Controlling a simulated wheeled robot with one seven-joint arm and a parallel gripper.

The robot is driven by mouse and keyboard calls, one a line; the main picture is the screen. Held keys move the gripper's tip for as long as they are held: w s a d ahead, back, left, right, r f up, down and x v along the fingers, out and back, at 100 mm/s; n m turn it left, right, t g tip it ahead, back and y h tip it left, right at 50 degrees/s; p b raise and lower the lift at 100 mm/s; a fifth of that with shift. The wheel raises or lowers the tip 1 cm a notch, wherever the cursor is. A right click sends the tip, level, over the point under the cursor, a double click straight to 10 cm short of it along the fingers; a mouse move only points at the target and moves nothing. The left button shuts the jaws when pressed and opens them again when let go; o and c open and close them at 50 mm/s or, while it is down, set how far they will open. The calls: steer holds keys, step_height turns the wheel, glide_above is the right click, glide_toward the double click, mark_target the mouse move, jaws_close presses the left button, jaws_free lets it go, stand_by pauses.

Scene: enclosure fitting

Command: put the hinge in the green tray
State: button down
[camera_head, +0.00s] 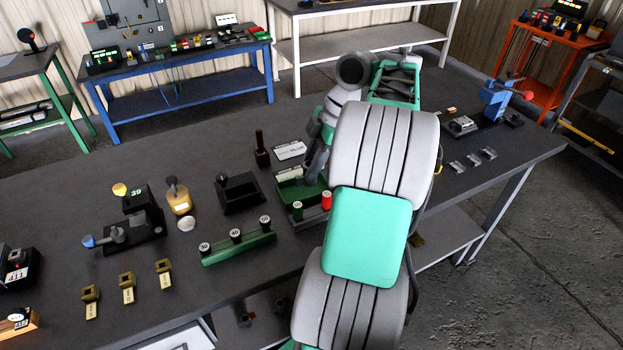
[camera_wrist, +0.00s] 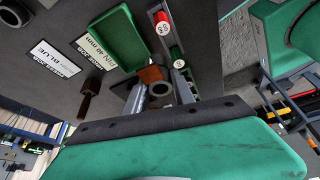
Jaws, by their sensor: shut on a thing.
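The green tray (camera_head: 289,190) lies on the dark bench, left of my arm in the head view. The wrist view shows it at the upper middle (camera_wrist: 120,38), and the part in sight looks empty. My gripper (camera_wrist: 162,92) is shut on a small piece, which I take to be the hinge (camera_wrist: 160,89). It has a grey ring-like end, with a brown block (camera_wrist: 150,74) beside it. The held piece is at the tray's near corner in the wrist view; its height above the bench is unclear. My arm hides part of the tray in the head view.
A rack with a red-topped pin (camera_head: 326,200) and a green-topped pin stands close to the tray. A dark upright post (camera_head: 261,150) and a white label card (camera_head: 290,150) are behind it. A long green pin block (camera_head: 238,247) stands in front, to the left.

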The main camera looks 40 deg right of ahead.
steer(key=w+d+f, duration=0.1)
steer(key=d+f, duration=0.1)
steer(key=w+d+f, duration=0.3)
steer(key=f, duration=0.1)
steer(key=shift+w+d+f, duration=0.25)
steer(key=shift+w+d, duration=0.15)
steer(key=shift+w+d+f+b, duration=0.15)
steer(key=shift+f+b, duration=0.3)
steer(key=shift+f, duration=0.5)
steer(key=shift+w+d+f+b, duration=0.1)
steer(key=shift+f+b, duration=0.35)
steer(key=shift+f, duration=0.5)
steer(key=shift+f, duration=0.25)
steer(key=c, duration=1.1)
jaws_free()
steer(key=shift+o, duration=0.2)
steer(key=shift+r, duration=0.1)
